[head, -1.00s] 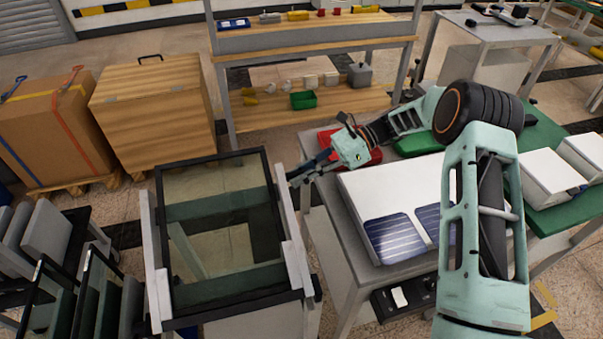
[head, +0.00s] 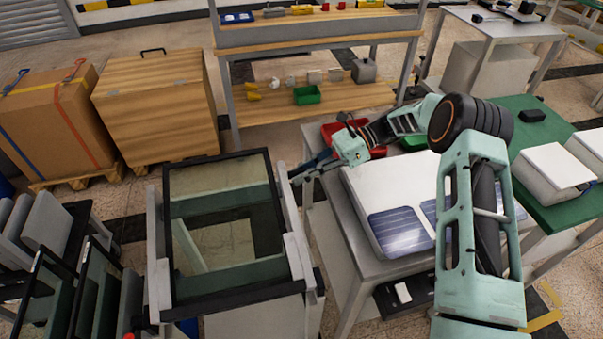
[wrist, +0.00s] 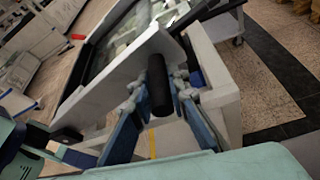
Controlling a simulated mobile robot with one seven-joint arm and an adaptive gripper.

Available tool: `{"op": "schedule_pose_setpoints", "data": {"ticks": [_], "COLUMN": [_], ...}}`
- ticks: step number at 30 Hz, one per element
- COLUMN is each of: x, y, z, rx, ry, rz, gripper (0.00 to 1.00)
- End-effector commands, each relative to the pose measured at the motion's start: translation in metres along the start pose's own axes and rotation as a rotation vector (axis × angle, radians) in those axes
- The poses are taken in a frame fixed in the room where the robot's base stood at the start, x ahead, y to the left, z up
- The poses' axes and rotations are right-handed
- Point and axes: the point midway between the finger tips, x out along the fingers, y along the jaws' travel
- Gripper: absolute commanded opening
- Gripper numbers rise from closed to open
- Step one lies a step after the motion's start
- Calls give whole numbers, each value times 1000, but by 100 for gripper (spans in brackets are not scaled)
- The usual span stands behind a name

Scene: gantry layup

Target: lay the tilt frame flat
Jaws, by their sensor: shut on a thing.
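The tilt frame (head: 222,304) is a black rectangular rim around a clear glass pane, on a pale grey stand in the left half of the head view. I cannot tell from here exactly how level it lies. My gripper (head: 300,178) is at the frame's right side near its far corner. In the wrist view my gripper (wrist: 160,95) has its blue fingers on both sides of a black cylindrical handle (wrist: 159,86) and is shut on it. The handle stands beside a pale plate of the stand (wrist: 120,75). Part of the frame shows behind it.
A grey table (head: 352,285) with a white panel (head: 390,180) and dark solar cells (head: 400,232) stands right of the frame. Wooden crates (head: 155,105) stand behind left. A rack of panels (head: 75,285) is close on the left. A wooden workbench (head: 330,112) is at the back.

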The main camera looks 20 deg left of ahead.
Motion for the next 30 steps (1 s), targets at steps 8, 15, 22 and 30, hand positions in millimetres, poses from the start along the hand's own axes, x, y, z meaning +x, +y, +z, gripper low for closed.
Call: {"op": "schedule_pose_setpoints", "data": {"ticks": [8,15,22,30], "x": [-2,-1,-25,-82], "y": [-1,0,-1,-1], "z": [1,1,0,0], "rx": [-2,-1,0,-2], "ry": [0,0,1,0], "rz": [-4,-2,-6,-5], "gripper": [33,33,33,33]}}
